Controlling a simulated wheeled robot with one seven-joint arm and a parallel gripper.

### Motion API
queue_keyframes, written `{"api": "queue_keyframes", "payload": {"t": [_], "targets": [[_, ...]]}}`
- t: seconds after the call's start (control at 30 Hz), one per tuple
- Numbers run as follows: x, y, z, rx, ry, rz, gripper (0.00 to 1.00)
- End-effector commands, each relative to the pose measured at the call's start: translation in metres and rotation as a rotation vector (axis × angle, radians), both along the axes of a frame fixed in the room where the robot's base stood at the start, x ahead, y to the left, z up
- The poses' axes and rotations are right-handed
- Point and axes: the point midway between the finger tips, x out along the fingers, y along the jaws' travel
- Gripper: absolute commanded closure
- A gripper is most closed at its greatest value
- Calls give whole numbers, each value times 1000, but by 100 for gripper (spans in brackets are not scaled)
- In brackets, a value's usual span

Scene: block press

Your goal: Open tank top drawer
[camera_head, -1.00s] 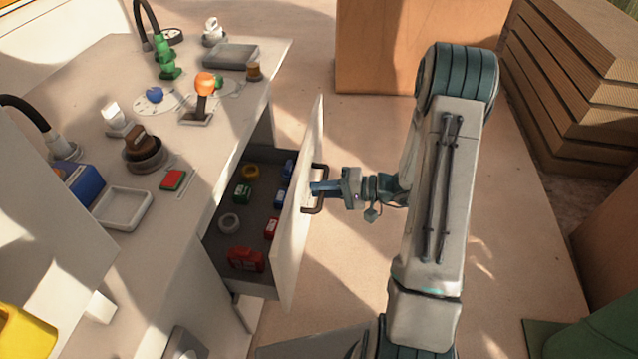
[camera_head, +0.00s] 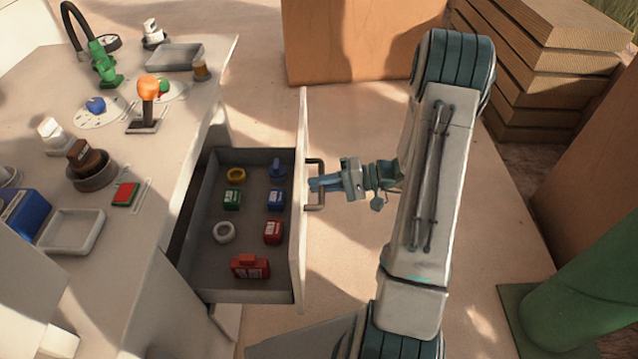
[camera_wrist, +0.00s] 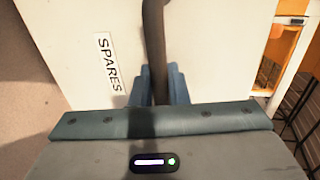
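A white drawer front (camera_head: 301,230) stands pulled out from the workbench, its grey interior open to view. Its dark bar handle (camera_head: 320,170) is on the right face. My gripper (camera_head: 316,185) reaches it from the right. In the wrist view, the blue fingers (camera_wrist: 160,88) lie on both sides of the handle bar (camera_wrist: 155,45), closed around it. A label reading "SPARES" (camera_wrist: 109,63) is on the drawer front beside the handle.
The workbench (camera_head: 140,200) holds an orange-topped lever (camera_head: 149,92), a white tray (camera_head: 71,231) and a blue box (camera_head: 30,215). A wooden box (camera_head: 350,45) and stacked boards (camera_head: 540,70) stand behind. A green cylinder (camera_head: 590,285) is at the right.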

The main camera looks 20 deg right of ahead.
Motion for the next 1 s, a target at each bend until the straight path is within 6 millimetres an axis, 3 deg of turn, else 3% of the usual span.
{"api": "queue_keyframes", "payload": {"t": [0.03, 0.07, 0.47, 1.0], "targets": [[1, -1, 1, -1, -2, -7, 75], [1, -1, 1, -1, -2, -6, 66], [-1, -7, 3, -1, 0, -3, 66], [-34, -109, 26, -1, -1, -7, 66]]}}
